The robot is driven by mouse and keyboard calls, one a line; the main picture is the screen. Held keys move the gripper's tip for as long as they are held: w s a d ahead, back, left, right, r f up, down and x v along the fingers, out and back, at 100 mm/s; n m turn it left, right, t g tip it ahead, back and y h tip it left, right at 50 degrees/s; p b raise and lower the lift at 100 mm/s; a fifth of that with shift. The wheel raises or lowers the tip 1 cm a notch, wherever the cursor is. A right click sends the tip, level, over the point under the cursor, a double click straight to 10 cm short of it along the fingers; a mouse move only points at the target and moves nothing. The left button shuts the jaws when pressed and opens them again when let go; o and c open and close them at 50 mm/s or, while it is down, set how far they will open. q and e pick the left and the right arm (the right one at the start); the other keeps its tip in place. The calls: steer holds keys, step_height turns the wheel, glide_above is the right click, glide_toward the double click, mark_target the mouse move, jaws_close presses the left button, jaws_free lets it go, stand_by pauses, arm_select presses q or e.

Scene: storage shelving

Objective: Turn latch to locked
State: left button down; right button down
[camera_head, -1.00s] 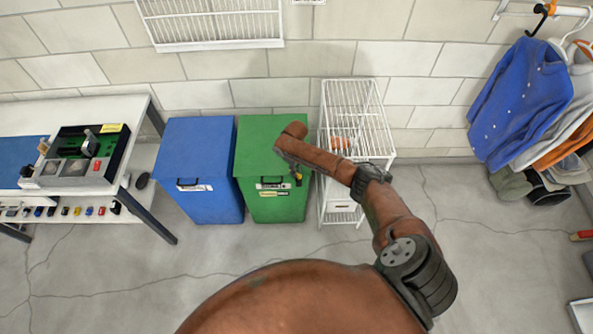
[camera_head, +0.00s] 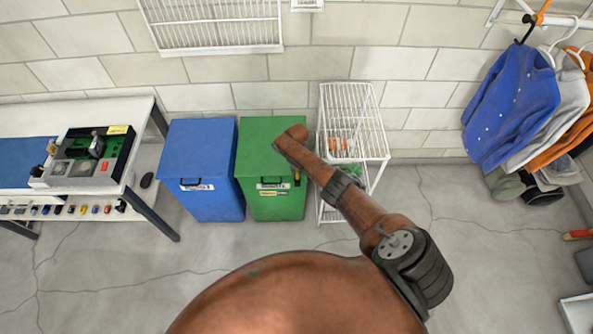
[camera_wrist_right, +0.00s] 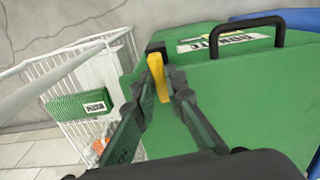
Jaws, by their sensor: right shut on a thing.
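The lever points down along the bin's front in the head view, where a small yellow bit (camera_head: 297,177) shows beside the gripper (camera_head: 296,172). My wrist hides most of the latch there. Its exact turn angle is hard to tell. My left gripper is not in view.
A blue bin (camera_head: 203,207) stands left of the green one. A white wire rack (camera_head: 350,95) stands close to its right. A black handle (camera_wrist_right: 246,30) is on the green bin's front. A workbench (camera_head: 140,110) is at left, hanging clothes (camera_head: 510,105) at right.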

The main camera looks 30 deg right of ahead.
mark_target(297, 172)
steer(key=shift+w+d+r+m, duration=0.1)
steer(key=shift+m, duration=0.3)
steer(key=c, duration=2)
jaws_free()
steer(key=shift+o, duration=0.2)
step_height(297, 172, up, 12)
